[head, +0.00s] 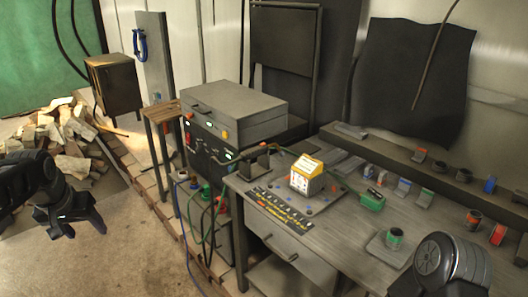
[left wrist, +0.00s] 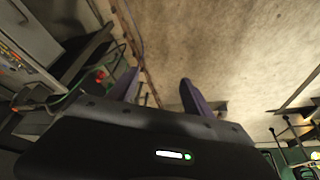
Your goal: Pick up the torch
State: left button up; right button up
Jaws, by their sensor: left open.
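I cannot make out the torch for certain. A dark holder (head: 256,161) with a dark, handle-like piece and a cable stands at the back left corner of the workbench (head: 330,235); this may be the torch, but it is too small to tell. My left gripper (head: 80,222) is open and empty above the floor at the far left, well apart from the bench.
A welding machine (head: 206,148) with a grey case (head: 235,108) on top stands left of the bench, with hanging cables beside it. A yellow-topped box (head: 307,175) and a green item (head: 371,200) are on the bench. Floor (head: 130,250) near the gripper is clear.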

pick_arm(q)
jog(key=shift+c, duration=0.5)
jog(key=s+d+f+m+g+h, duration=0.1)
jog(key=d+f+h, duration=0.1)
jog(key=d+f, duration=0.95)
jog(key=s+d+f+m+g+h, duration=0.1)
jog(key=d+f+h, duration=0.1)
jog(key=d+f, duration=0.95)
jog(key=s+d+f, duration=0.4)
jog(key=s+f, duration=0.2)
jog(key=s, duration=0.1)
jog(key=s+d+f+g+h, duration=0.1)
jog(key=s+d+f, duration=0.2)
jog(key=s+f, duration=0.3)
jog(key=s+d+f, duration=0.4)
jog(key=s+f, duration=0.2)
jog(key=s, duration=0.3)
jog(key=shift+s+d+f+n+g, duration=0.3)
jog(key=shift+n+g, duration=0.1)
jog(key=shift+c, duration=0.5)
